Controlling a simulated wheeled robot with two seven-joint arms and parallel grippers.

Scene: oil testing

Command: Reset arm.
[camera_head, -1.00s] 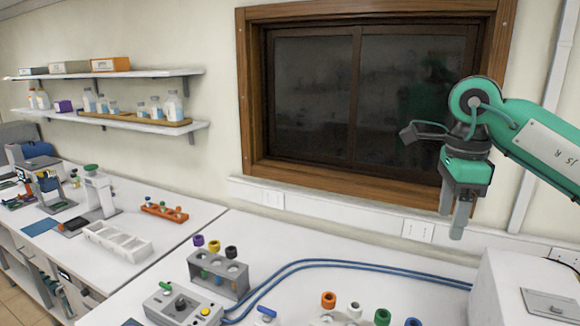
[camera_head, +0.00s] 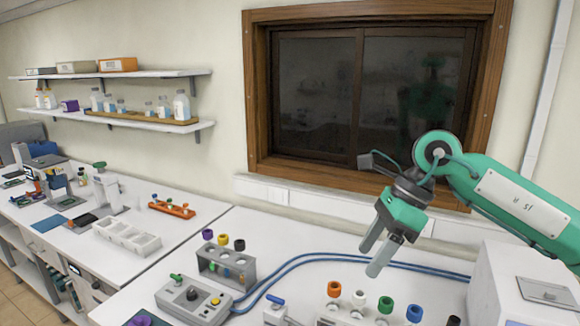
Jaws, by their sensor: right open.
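My right arm comes in from the right edge, green with a dark wrist. Its right gripper (camera_head: 374,257) hangs in the air over the bench, pointing down and to the left. Its two grey fingers are apart with nothing between them. The gripper is above the blue tubes and behind the row of colored caps in the picture. My left gripper does not show.
Colored caps, including an orange one (camera_head: 334,289), stand at the front. A white machine (camera_head: 500,285) stands right. Blue tubes (camera_head: 330,256) cross the bench (camera_head: 290,236).

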